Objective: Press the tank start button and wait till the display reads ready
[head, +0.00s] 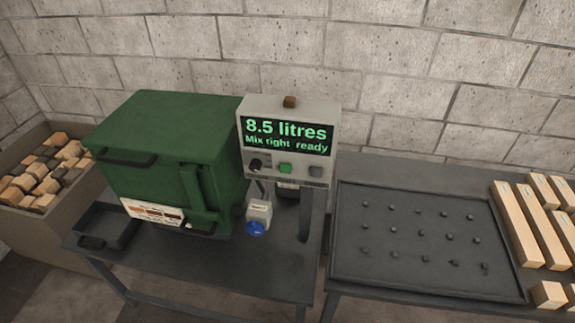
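A grey control box (318,171) stands on a post at the middle of the head view. Its display (287,134) is lit with green text reading "8.5 litres" and "Mix right ready". Below the display are a black knob (255,164), a green button (285,169) and a grey button (316,172). The labels by them are too small to read. A large green lidded tank (160,185) stands to the left of the box on a dark bench. Neither of my grippers shows in the head view.
A dark tray with several small pegs (345,262) lies on the right bench, beside several wooden blocks (516,224). A bin (50,236) of wood pieces stands at the left. A block wall closes the back.

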